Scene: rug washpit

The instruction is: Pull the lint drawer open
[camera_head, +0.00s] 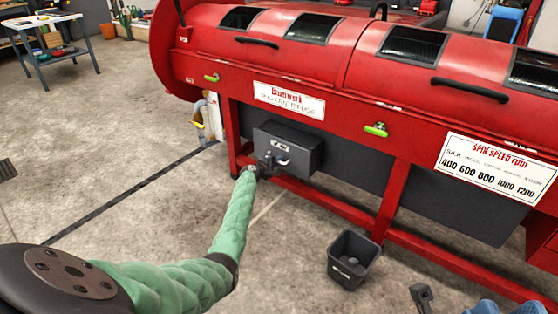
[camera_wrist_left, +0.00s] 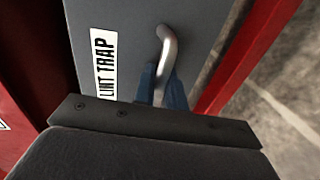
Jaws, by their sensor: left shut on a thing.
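The lint drawer (camera_head: 301,146) is a dark grey box front low on the red centrifuge. The left wrist view shows its grey face (camera_wrist_left: 135,30) with a white "LINT TRAP" label (camera_wrist_left: 104,65) and a curved metal handle (camera_wrist_left: 168,45). My left gripper (camera_head: 266,166) is at the left part of the drawer front. In the left wrist view its blue fingers (camera_wrist_left: 162,88) are closed around the lower end of the handle. The gripper partly hides the drawer front in the head view.
A small black bin (camera_head: 375,246) stands on the floor right of the drawer. A dark object (camera_head: 422,296) and blue shapes (camera_head: 485,307) lie at the lower right edge. A red leg (camera_head: 392,200) stands right of the drawer. The floor in front is mostly clear.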

